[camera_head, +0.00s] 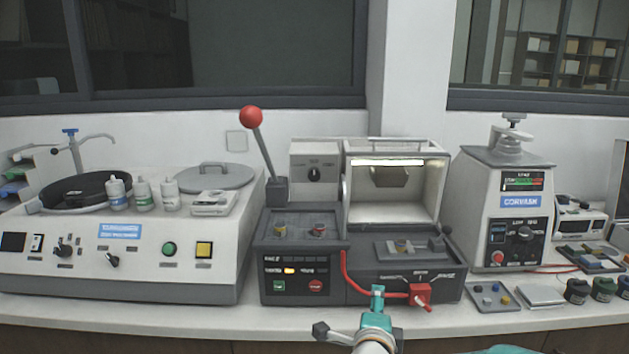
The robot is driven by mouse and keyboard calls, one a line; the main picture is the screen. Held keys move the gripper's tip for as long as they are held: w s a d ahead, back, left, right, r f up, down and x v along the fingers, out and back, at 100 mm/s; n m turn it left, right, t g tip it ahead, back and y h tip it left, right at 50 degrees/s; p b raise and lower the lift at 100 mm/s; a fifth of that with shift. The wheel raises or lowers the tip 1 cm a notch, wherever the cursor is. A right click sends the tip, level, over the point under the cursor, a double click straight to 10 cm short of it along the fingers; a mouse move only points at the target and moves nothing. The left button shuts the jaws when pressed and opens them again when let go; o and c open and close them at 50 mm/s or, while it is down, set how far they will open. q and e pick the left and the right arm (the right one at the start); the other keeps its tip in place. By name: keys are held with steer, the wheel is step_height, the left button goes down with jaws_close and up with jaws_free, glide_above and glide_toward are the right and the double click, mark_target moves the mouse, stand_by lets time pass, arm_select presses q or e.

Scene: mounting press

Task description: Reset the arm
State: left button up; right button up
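A lever arm with a red ball (250,116) rises from the left side of the grey cutting machine (300,230) in the middle of the bench and leans up to the left. A gripper of mine, which I take for the right one (377,296), reaches in from the bottom centre, with teal parts and a white wrist. Its tip overlaps the red hose at the machine's front; I cannot tell whether it touches. Its fingers are too small and edge-on to show whether they are open. No left gripper shows.
A red valve (420,294) with a handle sits at the machine's front right. A polishing machine (120,245) with bottles stands left. A press labelled CORVASH (500,210) stands right, with a small-parts tray (492,304) and jars (577,290) before it. A narrow front bench strip is clear.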

steer(key=s+d+f+n+g+y+p, duration=0.1)
steer(key=s+d+f+n+g, duration=0.2)
steer(key=f, duration=0.6)
steer(key=s+d+f+n+g+y+p, duration=0.15)
steer(key=s+f, duration=0.35)
steer(key=f, duration=0.5)
steer(key=s+d+f+n+g, duration=0.2)
steer(key=s+d+f+g, duration=0.15)
steer(key=f, duration=0.55)
steer(key=s+a+f+n+g+y, duration=0.2)
steer(key=s+n, duration=0.4)
steer(key=s, duration=0.4)
steer(key=s+a+f+n+g+y, duration=0.3)
steer(key=s+a+n, duration=0.3)
steer(key=s, duration=0.4)
steer(key=shift+s+f+g, duration=0.15)
steer(key=shift+f+g, duration=0.45)
steer(key=shift+f, duration=0.3)
